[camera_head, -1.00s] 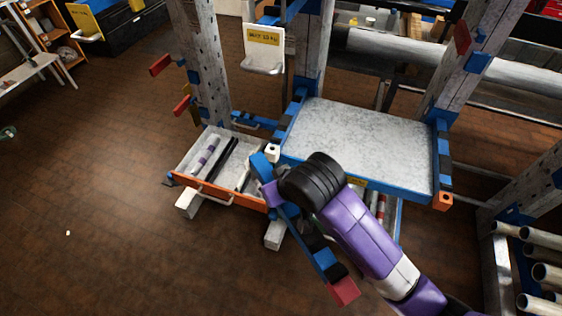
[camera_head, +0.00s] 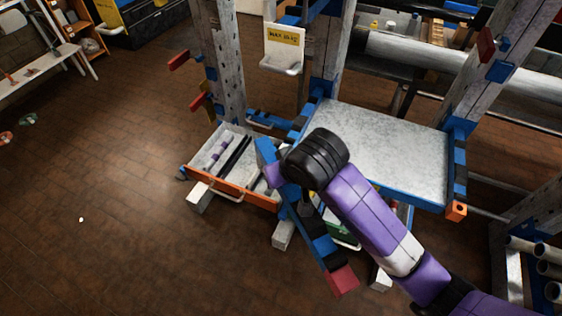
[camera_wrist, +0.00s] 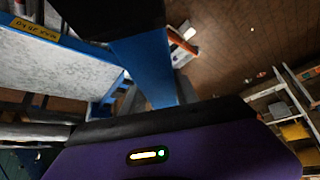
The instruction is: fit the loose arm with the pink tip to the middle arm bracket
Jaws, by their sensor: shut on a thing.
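My gripper (camera_head: 279,174), on a purple arm with a black wrist, is shut on the loose arm (camera_head: 323,246), a long blue bar with black bands. The loose arm hangs tilted, its pink tip (camera_head: 341,282) low and toward the front, apart from the rack. In the wrist view the blue loose arm (camera_wrist: 147,65) fills the middle; the grip itself is partly hidden. Uprights of the rack stand behind: a left one (camera_head: 217,60), a middle one (camera_head: 328,65) and a right one with a blue bracket (camera_head: 501,71). I cannot tell which bracket is the middle arm bracket.
A grey blue-edged shelf (camera_head: 390,150) lies right behind my wrist. An orange-fronted drawer (camera_head: 232,190) with rods stands open at left. Red-tipped arms (camera_head: 179,60) stick out from the left upright. Pipes (camera_head: 545,268) lie at lower right.

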